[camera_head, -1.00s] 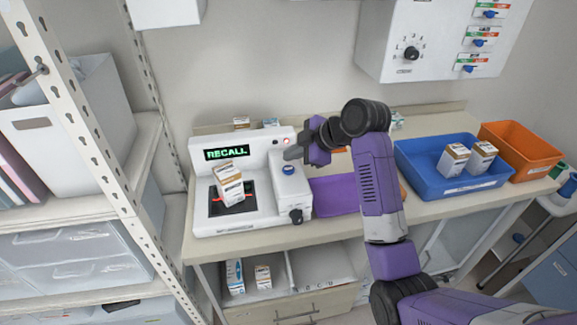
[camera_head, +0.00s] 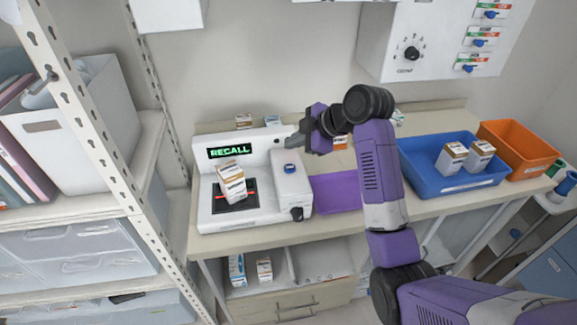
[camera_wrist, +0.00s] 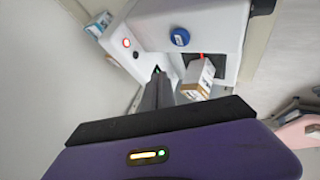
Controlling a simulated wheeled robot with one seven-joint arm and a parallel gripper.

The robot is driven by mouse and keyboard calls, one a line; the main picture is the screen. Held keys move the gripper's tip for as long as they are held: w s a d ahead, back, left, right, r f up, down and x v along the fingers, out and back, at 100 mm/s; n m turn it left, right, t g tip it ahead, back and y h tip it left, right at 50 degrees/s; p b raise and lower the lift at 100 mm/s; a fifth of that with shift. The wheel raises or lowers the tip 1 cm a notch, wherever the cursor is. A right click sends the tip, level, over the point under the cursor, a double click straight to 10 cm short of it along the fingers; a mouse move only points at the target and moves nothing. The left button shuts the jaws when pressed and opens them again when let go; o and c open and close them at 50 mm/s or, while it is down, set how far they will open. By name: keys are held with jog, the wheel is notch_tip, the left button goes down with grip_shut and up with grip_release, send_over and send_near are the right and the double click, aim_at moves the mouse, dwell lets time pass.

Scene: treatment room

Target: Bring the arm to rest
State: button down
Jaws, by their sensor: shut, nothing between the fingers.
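My purple arm reaches over the counter from the lower right in the head view. My gripper (camera_head: 294,142) is shut and empty, in the air at the upper right of the white scanner (camera_head: 285,190), near its back. In the wrist view the gripper's closed dark fingers (camera_wrist: 158,86) point toward the scanner's white body. A small white and brown box (camera_head: 231,184) stands on the scanner's dark plate with a red line across it. The scanner's screen (camera_head: 229,151) reads RECALL in green. The box also shows in the wrist view (camera_wrist: 197,80).
A blue bin (camera_head: 425,176) with two boxes and an orange bin (camera_head: 518,146) stand at the right of the counter. A wall cabinet (camera_head: 425,45) hangs above. A metal rack post (camera_head: 95,130) stands at the left.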

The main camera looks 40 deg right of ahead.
dwell(0.3)
jog(key=shift+w+d+r+m, duration=0.1)
jog(key=shift+w+r+m, duration=0.15)
jog(key=shift+m, duration=0.15)
jog(key=w+d+r+m+t+h, duration=0.2)
jog(key=w+d+r+m+t, duration=0.1)
jog(key=d+r+m, duration=0.15)
jog(key=s+a+f+m+t+b, duration=0.1)
jog(key=s+a+f, duration=0.3)
jog(key=s+a, duration=0.6)
jog(key=s+a+f+m+b, duration=0.1)
jog(key=s+a+f, duration=0.3)
jog(key=s+a, duration=0.6)
jog(key=s+a+f+m+t+b, duration=0.1)
jog(key=s+a+f+m, duration=0.2)
jog(key=s+a, duration=0.7)
jog(key=s+f, duration=0.2)
jog(key=s, duration=1)
jog(key=shift+s+t+y, duration=0.3)
jog(key=shift+y, duration=0.1)
